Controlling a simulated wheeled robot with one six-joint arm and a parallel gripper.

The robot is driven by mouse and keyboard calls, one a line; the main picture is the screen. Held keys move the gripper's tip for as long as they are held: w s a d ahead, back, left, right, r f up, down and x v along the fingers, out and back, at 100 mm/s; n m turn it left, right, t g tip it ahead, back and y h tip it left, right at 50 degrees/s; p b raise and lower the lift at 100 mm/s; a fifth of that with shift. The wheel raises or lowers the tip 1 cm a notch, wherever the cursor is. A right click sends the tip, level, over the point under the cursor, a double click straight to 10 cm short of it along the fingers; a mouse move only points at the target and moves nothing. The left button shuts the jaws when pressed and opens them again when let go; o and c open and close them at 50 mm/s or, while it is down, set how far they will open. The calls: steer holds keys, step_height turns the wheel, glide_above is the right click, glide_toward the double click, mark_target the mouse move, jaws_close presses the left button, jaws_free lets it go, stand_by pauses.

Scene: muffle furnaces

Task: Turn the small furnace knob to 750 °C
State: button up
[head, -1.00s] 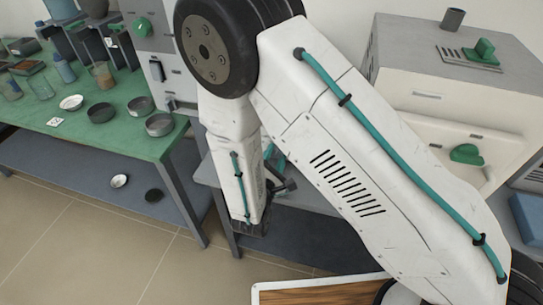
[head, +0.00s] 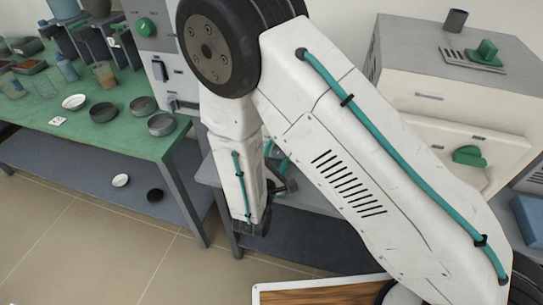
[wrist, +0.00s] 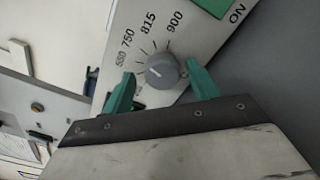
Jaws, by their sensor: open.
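In the wrist view the small furnace knob (wrist: 162,70) is a round grey dial on a light panel (wrist: 195,28). Printed tick marks and the numbers 550, 750, 815 and 900 run around it. I cannot clearly tell which mark its pointer faces. My gripper (wrist: 160,72) is open, with one green finger to the left of the knob and one to the right. A gap seems to show at both sides; I cannot tell if either finger touches. In the head view my arm hides the knob and most of the gripper.
A green part and the word ON sit beside the dial. In the head view a large pale furnace (head: 455,95) with green handles stands at right. A green-topped table (head: 60,115) with dishes and beakers stands at left, near a panel with a green knob (head: 145,27).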

steer(key=v, duration=0.7)
steer(key=shift+s+a, duration=0.1)
steer(key=shift+s, duration=0.25)
